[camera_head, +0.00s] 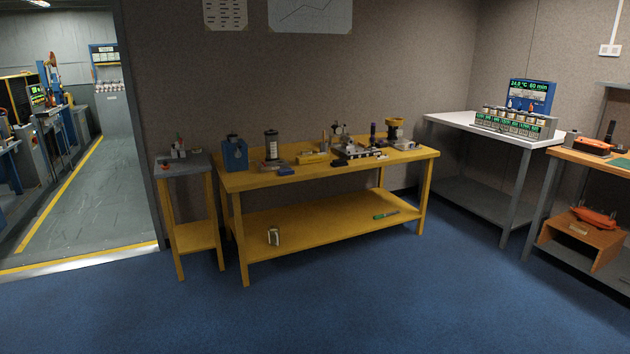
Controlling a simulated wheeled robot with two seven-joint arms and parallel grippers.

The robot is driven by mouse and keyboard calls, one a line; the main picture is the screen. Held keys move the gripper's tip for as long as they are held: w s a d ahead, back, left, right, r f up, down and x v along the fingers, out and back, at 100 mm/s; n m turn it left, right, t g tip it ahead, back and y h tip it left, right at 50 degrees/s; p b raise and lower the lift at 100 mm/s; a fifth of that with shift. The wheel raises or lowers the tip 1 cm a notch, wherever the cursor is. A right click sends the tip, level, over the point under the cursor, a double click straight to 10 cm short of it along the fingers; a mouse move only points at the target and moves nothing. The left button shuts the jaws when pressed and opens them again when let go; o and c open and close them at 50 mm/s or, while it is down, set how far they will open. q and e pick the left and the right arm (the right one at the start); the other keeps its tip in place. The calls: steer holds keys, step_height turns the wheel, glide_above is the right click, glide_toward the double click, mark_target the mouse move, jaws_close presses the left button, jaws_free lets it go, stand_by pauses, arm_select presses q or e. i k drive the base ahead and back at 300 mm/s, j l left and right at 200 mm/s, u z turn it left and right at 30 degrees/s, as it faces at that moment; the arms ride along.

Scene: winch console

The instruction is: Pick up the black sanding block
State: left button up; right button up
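I cannot pick out the black sanding block for certain; the objects on the benches are small and far off. The yellow workbench (240,180) stands in the middle against the wall, with many small tools on its top. Among them are a black-based device (352,153), a dark cylinder with a clear middle (272,146) and a small blue block (286,170). Neither of my grippers shows in the head view.
A small side table (185,166) adjoins the bench's left. A white-topped table (465,124) with a display (530,94) and an orange-topped bench (600,164) stand at right. A doorway opens at left. The blue floor (330,300) in front is clear.

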mark_target(340, 163)
steer(key=i+j, duration=0.1)
steer(key=i, duration=4.6)
steer(key=l+z, duration=0.05)
steer(key=l, duration=0.05)
